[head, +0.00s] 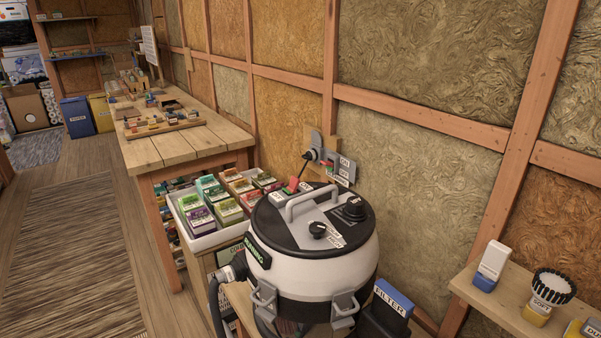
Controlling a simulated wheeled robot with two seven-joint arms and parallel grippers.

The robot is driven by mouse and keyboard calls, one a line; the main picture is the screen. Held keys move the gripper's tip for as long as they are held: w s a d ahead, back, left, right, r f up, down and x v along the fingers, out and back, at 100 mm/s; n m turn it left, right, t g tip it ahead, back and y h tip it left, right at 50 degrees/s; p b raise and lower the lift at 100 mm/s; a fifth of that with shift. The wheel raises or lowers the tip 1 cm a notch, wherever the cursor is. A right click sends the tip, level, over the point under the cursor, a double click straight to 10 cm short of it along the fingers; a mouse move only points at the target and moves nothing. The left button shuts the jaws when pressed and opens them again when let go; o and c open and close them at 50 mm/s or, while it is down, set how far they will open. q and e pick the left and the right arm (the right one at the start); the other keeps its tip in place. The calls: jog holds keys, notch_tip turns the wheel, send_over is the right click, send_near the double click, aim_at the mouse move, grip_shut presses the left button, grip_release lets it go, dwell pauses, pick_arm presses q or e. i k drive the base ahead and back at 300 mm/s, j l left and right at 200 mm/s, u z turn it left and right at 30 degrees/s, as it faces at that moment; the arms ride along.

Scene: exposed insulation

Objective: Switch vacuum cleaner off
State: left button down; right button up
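The vacuum cleaner (315,262) stands close in front of me, a white drum with a black lid and a grey carrying handle (311,200). On its lid are a small black knob (318,230) with white labels beside it, a larger black round part (351,209) and a red part (293,184) near the back edge. A grey bracket (340,160) with small labelled plates is fixed to the wall behind it; the lettering is too small to read surely. Neither of my grippers is in view.
A wooden workbench (145,153) with small items stands at the back left. A white tray of colourful boxes (207,239) is beside the vacuum. A dark filter box (385,310) is at its right. A wooden shelf (470,287) holds brushes at right. Floor at left is clear.

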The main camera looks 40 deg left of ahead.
aim_at(294, 182)
jog(key=k+j, duration=0.1)
jog(key=j, duration=0.6)
jog(key=k+j+u, duration=0.15)
jog(key=j, duration=0.55)
